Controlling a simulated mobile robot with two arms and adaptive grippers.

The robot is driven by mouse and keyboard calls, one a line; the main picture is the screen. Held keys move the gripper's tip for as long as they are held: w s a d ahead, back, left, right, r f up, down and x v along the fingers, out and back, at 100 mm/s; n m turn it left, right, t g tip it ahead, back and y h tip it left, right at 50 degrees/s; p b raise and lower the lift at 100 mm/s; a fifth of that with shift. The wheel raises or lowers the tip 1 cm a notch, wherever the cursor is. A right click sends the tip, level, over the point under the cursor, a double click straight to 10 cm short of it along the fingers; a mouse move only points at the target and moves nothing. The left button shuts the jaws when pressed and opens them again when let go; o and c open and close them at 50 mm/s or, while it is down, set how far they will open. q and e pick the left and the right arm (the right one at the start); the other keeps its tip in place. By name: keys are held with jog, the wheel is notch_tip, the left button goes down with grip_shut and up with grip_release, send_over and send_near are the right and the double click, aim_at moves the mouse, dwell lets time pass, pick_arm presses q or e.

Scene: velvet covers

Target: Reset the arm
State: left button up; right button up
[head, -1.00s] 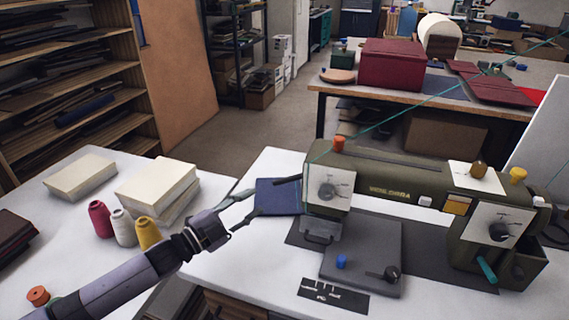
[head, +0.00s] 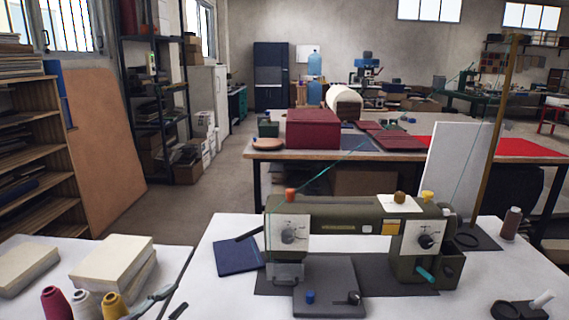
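My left gripper (head: 166,301) shows at the bottom edge of the head view, left of the sewing machine. Its two fingers are apart, and nothing shows between them. Its arm is mostly below the picture. A flat dark blue cover (head: 236,258) lies on the white table (head: 210,300), left of the olive green sewing machine (head: 345,215). The gripper is apart from the cover, nearer to me and to the left. My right gripper is not in view.
Thread cones, including a yellow one (head: 114,305), and cream stacked blocks (head: 115,262) stand on the left table close to the gripper. A dark red box (head: 313,130) stands on the back table. Open floor (head: 200,205) lies between the tables and shelves.

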pick_arm(q)
jog(key=d+f+n, duration=0.1)
jog(key=d+f+y, duration=0.1)
jog(key=d+f+n+y, duration=0.1)
jog(key=f, duration=0.1)
jog(key=shift+s+f+n+g, duration=0.1)
jog(key=shift+s+n+g, duration=0.15)
jog(key=shift+n+g, duration=0.05)
jog(key=s+d+f+n+g+y, duration=0.3)
jog(key=s+f+n+y, duration=0.25)
jog(key=s+f, duration=0.25)
jog(key=s+a+f+n+g+y, duration=0.1)
jog(key=s+f+n+g, duration=0.3)
jog(key=s, duration=0.7)
jog(key=s+f+n+g+y, duration=0.15)
jog(key=s+n+g, duration=0.3)
jog(key=s, duration=0.65)
notch_tip(320, 180, down, 25)
jog(key=s+m+g+p, duration=0.1)
jog(key=s+g+p, duration=0.1)
jog(key=s+a+f+g+p, duration=0.1)
jog(key=s+a+f, duration=0.2)
jog(key=s+f, duration=1.1)
jog(key=s, duration=0.2)
jog(key=shift+s+m, duration=0.3)
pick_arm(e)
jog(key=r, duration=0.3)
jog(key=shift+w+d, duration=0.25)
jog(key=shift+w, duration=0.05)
